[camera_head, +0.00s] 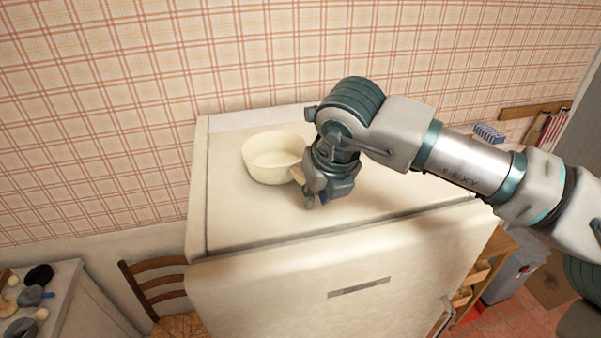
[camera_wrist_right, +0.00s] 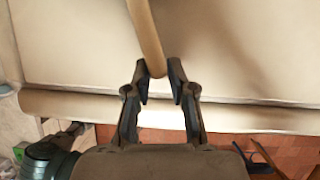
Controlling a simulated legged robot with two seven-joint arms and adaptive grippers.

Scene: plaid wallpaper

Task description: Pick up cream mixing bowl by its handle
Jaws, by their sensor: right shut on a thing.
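The cream mixing bowl (camera_head: 272,158) stands upright on top of a cream fridge, and its handle points right toward my right gripper (camera_head: 314,199). In the right wrist view the handle (camera_wrist_right: 147,38) comes down from the top edge, and its end lies between the two fingers of the right gripper (camera_wrist_right: 160,82). The right gripper is shut on the handle near its end. In the head view the gripper and wrist hide most of the handle. The bowl's body is outside the wrist view.
The fridge top (camera_head: 232,215) is otherwise clear, with plaid wallpaper behind it. A wooden chair (camera_head: 155,285) stands at the lower left beside a counter (camera_head: 75,310) with dark utensils. A wooden shelf (camera_head: 490,262) and a grey bin (camera_head: 515,272) are at the right.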

